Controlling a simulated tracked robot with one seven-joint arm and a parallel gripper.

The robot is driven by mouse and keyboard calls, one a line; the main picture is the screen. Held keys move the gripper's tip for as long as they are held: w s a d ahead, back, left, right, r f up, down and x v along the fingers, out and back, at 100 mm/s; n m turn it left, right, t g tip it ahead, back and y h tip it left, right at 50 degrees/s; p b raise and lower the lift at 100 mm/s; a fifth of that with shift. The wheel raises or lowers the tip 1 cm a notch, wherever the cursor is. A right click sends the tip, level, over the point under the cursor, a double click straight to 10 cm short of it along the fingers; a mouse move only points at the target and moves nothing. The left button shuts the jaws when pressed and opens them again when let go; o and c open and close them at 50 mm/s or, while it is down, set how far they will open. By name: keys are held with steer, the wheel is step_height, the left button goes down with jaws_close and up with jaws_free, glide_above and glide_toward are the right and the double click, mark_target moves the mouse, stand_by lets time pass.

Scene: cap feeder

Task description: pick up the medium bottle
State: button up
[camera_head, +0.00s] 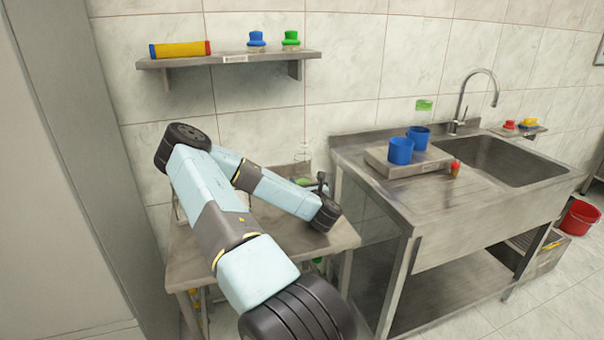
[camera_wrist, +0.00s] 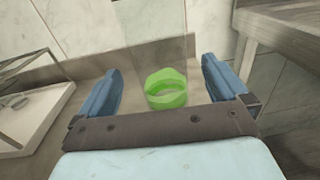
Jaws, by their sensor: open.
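A clear, see-through bottle (camera_head: 303,156) stands on the small metal table, with a green part (camera_head: 303,182) low down. In the wrist view a clear bottle (camera_wrist: 155,30) rises above a green ring-shaped part (camera_wrist: 166,90). I cannot tell whether this is the medium one. My gripper (camera_wrist: 162,70) is open, its two blue fingers to the left and right of the green part in the picture. No contact shows between fingers and bottle. In the head view my own arm hides much of the table and the fingers are hard to make out.
The small table (camera_head: 345,236) stands beside the sink counter (camera_head: 345,150), which bears a raised board with two blue cups (camera_head: 401,151). A wall shelf (camera_head: 230,60) is above. In the wrist view a white tray (camera_wrist: 40,125) with clear sides lies at left.

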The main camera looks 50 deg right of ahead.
mark_target(302, 173)
steer(key=shift+x, duration=3.25)
steer(key=shift+a, duration=0.1)
steer(key=c, duration=1)
steer(key=shift+r, duration=0.1)
